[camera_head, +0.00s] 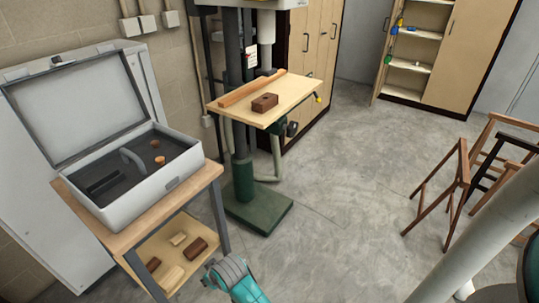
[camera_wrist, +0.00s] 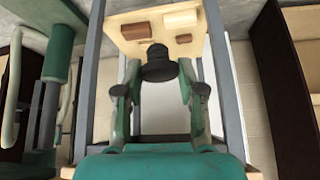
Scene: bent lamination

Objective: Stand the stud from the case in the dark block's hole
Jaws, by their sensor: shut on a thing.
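My gripper (camera_wrist: 158,78) shows in the wrist view with its fingers closed on a dark, stepped round piece that looks like the stud (camera_wrist: 158,65). The stud is held clear of any surface. The dark brown block (camera_head: 264,103) sits on the drill press's wooden table in the head view, with a faint dark spot on its top that may be the hole. The open grey case (camera_head: 190,177) stands on the bench at left, with a dark insert and two small orange-brown pieces (camera_head: 160,160) in it. The head view does not show my fingertips.
A long wooden strip (camera_head: 252,88) lies behind the block on the press table. The bench's lower shelf (camera_head: 185,262) holds several light and brown blocks. Wooden trestles (camera_head: 460,170) stand at right. The concrete floor (camera_head: 340,190) between is clear.

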